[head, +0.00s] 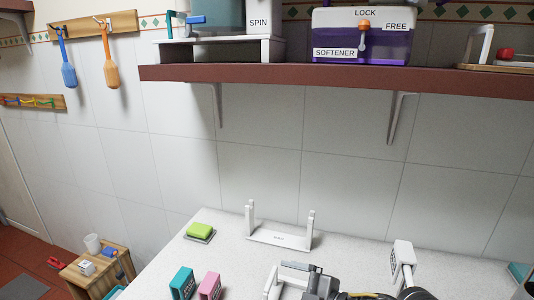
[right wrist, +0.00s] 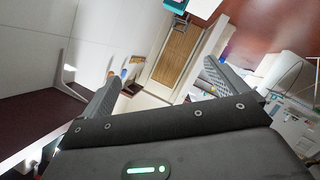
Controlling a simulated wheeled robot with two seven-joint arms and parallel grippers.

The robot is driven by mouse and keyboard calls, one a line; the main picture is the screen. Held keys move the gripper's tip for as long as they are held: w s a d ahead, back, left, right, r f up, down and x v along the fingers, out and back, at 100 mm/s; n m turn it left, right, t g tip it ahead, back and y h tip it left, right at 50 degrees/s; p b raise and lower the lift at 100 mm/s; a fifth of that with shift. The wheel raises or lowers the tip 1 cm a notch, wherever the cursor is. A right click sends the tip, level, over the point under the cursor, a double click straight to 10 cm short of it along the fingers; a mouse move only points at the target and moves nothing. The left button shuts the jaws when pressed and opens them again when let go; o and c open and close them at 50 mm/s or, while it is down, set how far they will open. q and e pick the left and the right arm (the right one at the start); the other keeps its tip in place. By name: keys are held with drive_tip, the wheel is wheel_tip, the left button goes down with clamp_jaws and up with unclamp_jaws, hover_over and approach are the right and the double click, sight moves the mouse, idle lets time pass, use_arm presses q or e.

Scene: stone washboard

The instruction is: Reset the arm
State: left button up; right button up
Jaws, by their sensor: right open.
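My right gripper (right wrist: 162,70) shows in the right wrist view with its two grey ribbed fingers wide apart and nothing between them. In the head view, dark parts of my arm show at the bottom edge, right of centre, over the pale worktop (head: 225,262). They are cut off by the frame, and I cannot make out the fingertips there. My left gripper is not in view.
A white stand with two posts (head: 280,238), a green soap (head: 200,230) on a dish, and teal (head: 182,283) and pink (head: 209,286) blocks are on the worktop. A brown shelf (head: 340,80) juts out above. A wooden stool (head: 100,265) stands lower left.

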drive_tip(key=s+d+f+m+t+h, duration=0.2)
drive_tip(key=s+d+f+m+h, duration=0.3)
drive_tip(key=d+f+m+h, duration=0.45)
drive_tip(key=s+d+f+m+g+h, duration=0.1)
drive_tip(key=s+d+f+m+g, duration=0.3)
drive_tip(key=s+f, duration=0.4)
drive_tip(key=s+d+f+m+g+h, duration=0.1)
drive_tip(key=s+d+f+m+g, duration=0.25)
drive_tip(key=s+d+f, duration=0.5)
wheel_tip(320, 180, down, 27)
drive_tip(key=s+a+b, duration=0.2)
drive_tip(key=b, duration=0.4)
drive_tip(key=s+d+f+g+b, duration=0.1)
drive_tip(key=s+f+b, duration=0.1)
drive_tip(key=s+f, duration=0.6)
drive_tip(key=s+d+f+b, duration=0.2)
drive_tip(key=s+f, duration=0.6)
drive_tip(key=f, duration=0.6)
drive_tip(key=shift+s+d+f+g, duration=0.15)
drive_tip(key=shift+s+f+g, duration=0.15)
drive_tip(key=shift+g, duration=0.05)
